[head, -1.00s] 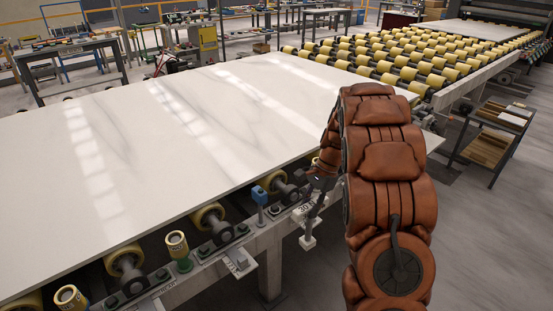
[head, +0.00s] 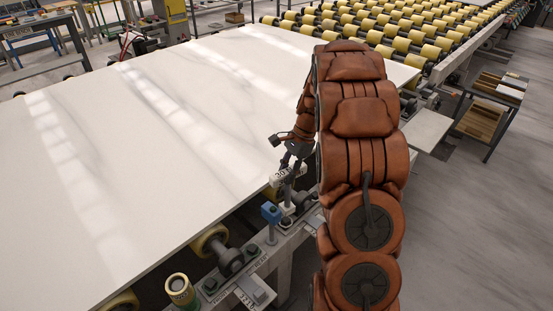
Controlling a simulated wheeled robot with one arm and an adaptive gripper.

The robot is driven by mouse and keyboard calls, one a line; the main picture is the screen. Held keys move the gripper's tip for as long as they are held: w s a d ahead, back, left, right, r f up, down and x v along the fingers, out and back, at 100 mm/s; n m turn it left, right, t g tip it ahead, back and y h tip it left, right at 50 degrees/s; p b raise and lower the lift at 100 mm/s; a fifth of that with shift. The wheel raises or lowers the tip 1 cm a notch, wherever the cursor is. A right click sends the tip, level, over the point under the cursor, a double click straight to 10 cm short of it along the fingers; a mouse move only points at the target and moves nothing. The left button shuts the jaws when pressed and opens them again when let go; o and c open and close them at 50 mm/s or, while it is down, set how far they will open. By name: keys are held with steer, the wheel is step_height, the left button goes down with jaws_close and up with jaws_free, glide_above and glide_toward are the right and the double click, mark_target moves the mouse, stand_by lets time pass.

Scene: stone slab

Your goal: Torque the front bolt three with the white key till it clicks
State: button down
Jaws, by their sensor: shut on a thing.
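My gripper (head: 290,162) is shut on the white key (head: 286,178), a pale tool with dark printing on its head. The key's pale lower end (head: 288,208) is just above or at a dark green bolt (head: 285,223) on the front beam (head: 237,275). I cannot tell whether it touches or sits on the bolt. Other green bolts show nearer along the beam, one of them at the roller bracket (head: 210,285). Which bolt is number three is not readable. My arm hides the beam farther right.
A blue-headed post (head: 271,213) stands close left of the key. A marble slab (head: 150,150) lies on yellow rollers (head: 208,240) behind the beam. A small plate (head: 257,293) juts from the beam's front.

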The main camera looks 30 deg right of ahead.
mark_target(286, 187)
steer(key=shift+w, duration=0.3)
steer(key=shift+s+d, duration=0.1)
steer(key=shift+f+b, duration=0.6)
steer(key=shift+f, duration=2.7)
